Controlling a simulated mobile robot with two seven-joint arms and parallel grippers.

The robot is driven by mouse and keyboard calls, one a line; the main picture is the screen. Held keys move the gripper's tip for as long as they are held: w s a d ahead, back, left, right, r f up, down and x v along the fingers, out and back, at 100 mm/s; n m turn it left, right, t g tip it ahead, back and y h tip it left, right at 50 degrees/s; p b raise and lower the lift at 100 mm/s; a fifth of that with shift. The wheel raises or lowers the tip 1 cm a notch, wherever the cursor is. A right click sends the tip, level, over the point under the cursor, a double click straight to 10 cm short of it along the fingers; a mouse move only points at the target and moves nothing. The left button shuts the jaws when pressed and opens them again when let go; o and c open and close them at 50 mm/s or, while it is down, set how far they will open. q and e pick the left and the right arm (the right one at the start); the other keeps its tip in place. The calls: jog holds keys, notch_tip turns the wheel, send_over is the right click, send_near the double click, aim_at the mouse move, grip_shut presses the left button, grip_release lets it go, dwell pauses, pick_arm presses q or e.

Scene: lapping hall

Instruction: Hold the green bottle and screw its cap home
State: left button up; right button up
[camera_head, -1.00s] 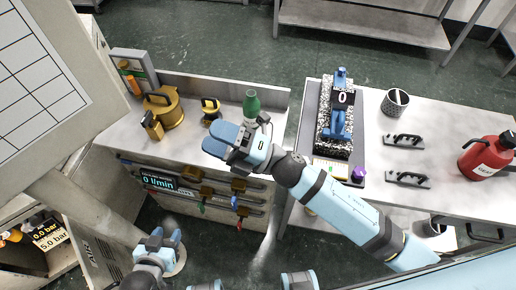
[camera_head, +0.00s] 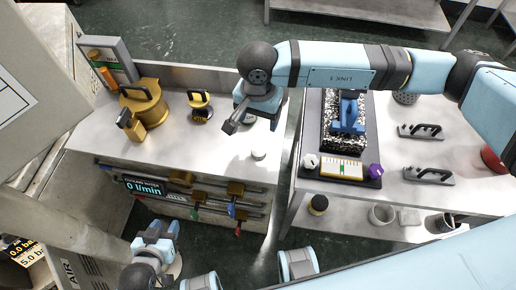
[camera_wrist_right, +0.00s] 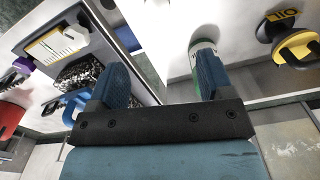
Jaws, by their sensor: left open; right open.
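My right gripper (camera_head: 240,112) points down over the left workbench, its arm coming across from the right. It is open; in the right wrist view its two fingers (camera_wrist_right: 163,78) stand apart with nothing seen clamped between them. The green bottle is hidden behind this gripper in the head view. A small white round piece, perhaps the cap (camera_head: 259,153), sits on the bench below the gripper. My left gripper (camera_head: 157,236) is open and empty, low in front of the bench.
A brass pot (camera_head: 143,102) and a yellow-black piece (camera_head: 200,105) stand left of my right gripper. Valves line the bench front (camera_head: 190,195). The right table carries a speckled block with blue clamp (camera_head: 346,118) and black handles (camera_head: 420,131). A gap separates bench and table.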

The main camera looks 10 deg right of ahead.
jog(key=shift+s, duration=0.1)
send_over(259, 149)
notch_tip(259, 149, down, 8)
jog(key=shift+a, duration=0.15)
jog(key=shift+f, duration=0.3)
jog(key=shift+d+f+p, duration=0.2)
jog(key=shift+f+p, duration=0.45)
jog(key=shift+f, duration=2)
